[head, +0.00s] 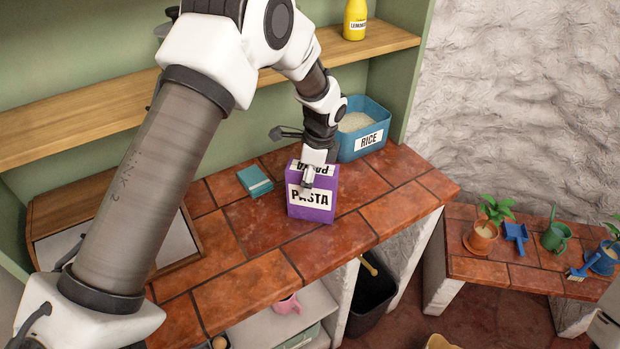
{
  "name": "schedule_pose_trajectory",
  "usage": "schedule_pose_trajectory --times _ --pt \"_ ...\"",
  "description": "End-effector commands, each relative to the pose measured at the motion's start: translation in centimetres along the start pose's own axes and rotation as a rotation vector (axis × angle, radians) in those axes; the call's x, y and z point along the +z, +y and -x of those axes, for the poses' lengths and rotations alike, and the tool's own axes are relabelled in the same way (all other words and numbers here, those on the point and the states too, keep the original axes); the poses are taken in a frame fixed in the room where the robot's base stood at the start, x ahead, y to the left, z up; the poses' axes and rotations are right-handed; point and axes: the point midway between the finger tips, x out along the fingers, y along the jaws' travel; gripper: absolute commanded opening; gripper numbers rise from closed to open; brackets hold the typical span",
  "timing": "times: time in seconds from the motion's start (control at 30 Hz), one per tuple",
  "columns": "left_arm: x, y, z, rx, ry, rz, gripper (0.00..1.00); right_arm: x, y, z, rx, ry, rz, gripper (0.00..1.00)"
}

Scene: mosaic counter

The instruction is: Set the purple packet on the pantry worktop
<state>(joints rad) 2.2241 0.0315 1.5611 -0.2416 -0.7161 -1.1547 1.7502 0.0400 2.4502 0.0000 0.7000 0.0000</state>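The purple packet (311,210), labelled PASTA on its front and top, stands upright on the tiled pantry worktop (252,233), with no gap visible under it. My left gripper (312,178) reaches down from above to the packet's upper edge. One finger shows in front of the packet's upper face. The other finger is hidden, so I cannot tell whether the gripper is shut on the packet or open around it. My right gripper is not in view.
A teal box (254,182) lies left of the packet, and a blue RICE bin (374,117) stands behind it to the right. A wooden bread box (85,190) is at the left. A shelf (95,117) runs above. Tiles right of the packet are clear.

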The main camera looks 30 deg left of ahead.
Motion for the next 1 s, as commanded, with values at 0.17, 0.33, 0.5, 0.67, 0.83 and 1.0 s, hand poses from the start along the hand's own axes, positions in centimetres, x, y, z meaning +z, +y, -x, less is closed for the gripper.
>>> schedule_pose_trajectory --times 0.17,0.33,0.5,0.67,0.83,1.0 --pt "-0.1 -0.1 2.0 -0.005 0.001 0.0 0.77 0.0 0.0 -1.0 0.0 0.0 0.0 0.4" --pt "-0.1 -0.2 6.3 -0.008 0.001 0.0 0.77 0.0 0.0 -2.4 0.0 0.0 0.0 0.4" --pt "-0.1 -0.1 10.2 -0.005 0.001 0.001 0.77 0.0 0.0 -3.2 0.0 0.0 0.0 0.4" --pt "0.0 0.0 11.8 -0.001 -0.001 -0.001 0.77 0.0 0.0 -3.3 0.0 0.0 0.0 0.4" --pt "0.0 0.0 12.0 0.0 -0.001 -0.001 0.77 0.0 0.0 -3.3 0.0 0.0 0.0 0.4" --pt "0.1 0.0 12.4 -0.001 0.0 0.0 0.77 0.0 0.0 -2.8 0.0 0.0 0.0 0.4"
